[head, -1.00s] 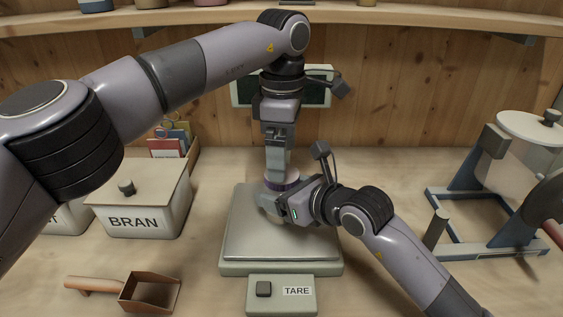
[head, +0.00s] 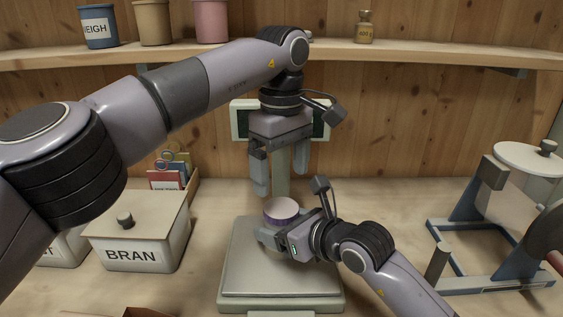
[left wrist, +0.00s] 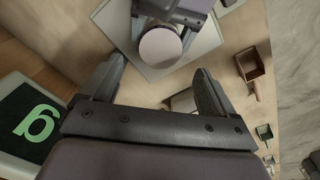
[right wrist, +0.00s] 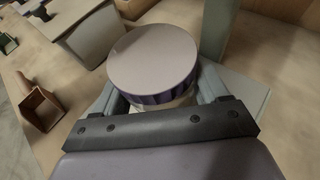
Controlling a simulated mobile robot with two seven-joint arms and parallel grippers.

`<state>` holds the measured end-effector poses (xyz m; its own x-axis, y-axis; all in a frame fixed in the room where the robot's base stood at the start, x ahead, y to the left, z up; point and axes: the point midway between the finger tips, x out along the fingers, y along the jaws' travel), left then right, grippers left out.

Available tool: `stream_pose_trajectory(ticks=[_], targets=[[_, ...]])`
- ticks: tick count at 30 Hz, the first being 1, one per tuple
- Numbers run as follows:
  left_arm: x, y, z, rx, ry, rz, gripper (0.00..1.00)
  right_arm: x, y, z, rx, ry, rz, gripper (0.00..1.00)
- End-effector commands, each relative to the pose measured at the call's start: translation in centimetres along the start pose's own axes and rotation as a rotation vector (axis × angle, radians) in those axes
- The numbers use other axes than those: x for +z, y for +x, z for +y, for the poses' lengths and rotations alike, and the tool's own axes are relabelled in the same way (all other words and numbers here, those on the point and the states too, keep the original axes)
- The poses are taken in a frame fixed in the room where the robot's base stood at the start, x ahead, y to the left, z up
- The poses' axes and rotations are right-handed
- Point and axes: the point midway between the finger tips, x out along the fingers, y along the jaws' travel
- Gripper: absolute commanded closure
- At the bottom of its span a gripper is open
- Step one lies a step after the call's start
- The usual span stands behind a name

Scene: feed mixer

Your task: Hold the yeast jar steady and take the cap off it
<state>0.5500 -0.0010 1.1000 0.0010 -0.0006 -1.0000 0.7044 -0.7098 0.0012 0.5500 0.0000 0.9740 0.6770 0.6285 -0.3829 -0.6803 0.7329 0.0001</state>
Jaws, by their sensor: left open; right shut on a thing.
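The yeast jar stands upright over the scale's pan, with its purple ribbed cap (head: 283,212) seated on top. The cap's flat pale top fills the middle of the right wrist view (right wrist: 152,58) and shows in the left wrist view (left wrist: 160,47). A sliver of the pale jar body (right wrist: 182,101) shows below the cap; the rest is hidden by my right gripper. My right gripper (head: 272,236) is shut on the jar from the right, below the cap. My left gripper (head: 281,184) is open and empty, pointing down above the cap and apart from it.
The scale's pan (head: 245,279) lies under the jar, its display (head: 240,117) behind my left gripper. A lidded BRAN box (head: 135,230) stands left. A framed drum (head: 480,200) stands right. A shelf (head: 420,54) with containers runs along the back wall.

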Motion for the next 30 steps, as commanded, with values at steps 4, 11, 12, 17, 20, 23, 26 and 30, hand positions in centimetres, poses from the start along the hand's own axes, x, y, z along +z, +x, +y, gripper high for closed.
stream_pose_trajectory(ticks=[4,11,12,17,20,23,26,30], targets=[[0.0,2.5,-0.1,-0.003,-0.001,-0.003,0.11,0.0,0.0,0.0,0.000,0.000,-0.001,1.00],[-0.1,5.6,-0.1,-0.002,-0.004,-0.001,0.11,0.0,0.0,0.0,0.000,0.000,-0.001,1.00],[0.0,6.0,-0.1,-0.002,-0.004,-0.001,0.11,0.0,0.0,0.0,0.000,0.000,-0.001,1.00],[0.0,6.7,-0.1,-0.001,-0.004,-0.001,0.11,0.0,0.0,0.0,0.000,0.000,-0.001,1.00],[0.0,6.8,-0.1,-0.001,-0.004,0.000,0.11,0.0,0.0,0.0,0.000,0.000,0.000,1.00],[0.0,6.8,-0.1,-0.001,-0.004,0.000,0.11,0.0,0.0,0.0,0.000,0.000,0.000,1.00],[0.0,6.8,-0.1,-0.001,-0.004,0.000,0.31,0.0,0.0,0.0,0.000,0.000,0.000,1.00],[0.0,6.8,-0.1,-0.001,-0.004,0.000,0.69,0.0,0.0,0.0,0.000,0.000,-0.001,1.00]])
